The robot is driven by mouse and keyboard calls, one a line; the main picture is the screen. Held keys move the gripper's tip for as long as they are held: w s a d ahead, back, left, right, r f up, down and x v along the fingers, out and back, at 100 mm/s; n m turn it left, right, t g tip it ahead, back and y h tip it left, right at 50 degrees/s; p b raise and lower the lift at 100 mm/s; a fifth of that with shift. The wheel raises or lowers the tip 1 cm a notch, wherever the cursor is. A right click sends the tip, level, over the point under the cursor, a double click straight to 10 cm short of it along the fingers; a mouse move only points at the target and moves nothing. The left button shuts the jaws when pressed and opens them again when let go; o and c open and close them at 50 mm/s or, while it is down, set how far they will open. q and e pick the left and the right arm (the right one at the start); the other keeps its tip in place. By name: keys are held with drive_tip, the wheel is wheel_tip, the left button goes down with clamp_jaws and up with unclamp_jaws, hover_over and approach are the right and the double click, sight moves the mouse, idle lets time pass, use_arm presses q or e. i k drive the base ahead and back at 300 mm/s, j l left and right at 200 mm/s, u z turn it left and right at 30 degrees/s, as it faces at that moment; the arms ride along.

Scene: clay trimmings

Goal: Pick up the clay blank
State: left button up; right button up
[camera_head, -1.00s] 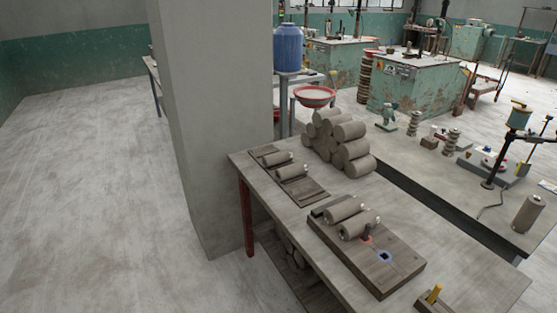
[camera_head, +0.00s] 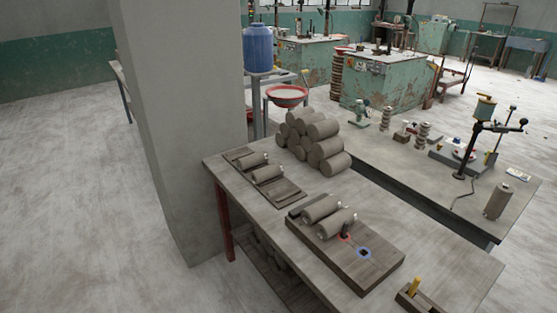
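Several grey-brown clay cylinders lie stacked in a pile (camera_head: 312,142) toward the back of the near table (camera_head: 225,165). Two more cylinders (camera_head: 323,208) (camera_head: 337,224) lie side by side on a thick dark wooden board (camera_head: 352,262) in front. Two smaller cylinders (camera_head: 252,159) (camera_head: 268,174) rest on a flat dark board (camera_head: 285,192) at the left. Which of these is the clay blank I cannot tell. Neither of my grippers shows in the head view.
A grey pillar (camera_head: 180,130) stands left of the table. A red bowl (camera_head: 287,95) and blue barrel (camera_head: 257,47) are behind. A second table (camera_head: 400,160) holds tools and an upright cylinder (camera_head: 497,201). A small block with a yellow peg (camera_head: 415,288) is at front right. Floor at left is clear.

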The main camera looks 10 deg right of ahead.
sight(249, 161)
drive_tip(key=i+j+z, duration=0.7)
drive_tip(key=j, duration=0.35)
drive_tip(key=i+l, duration=0.05)
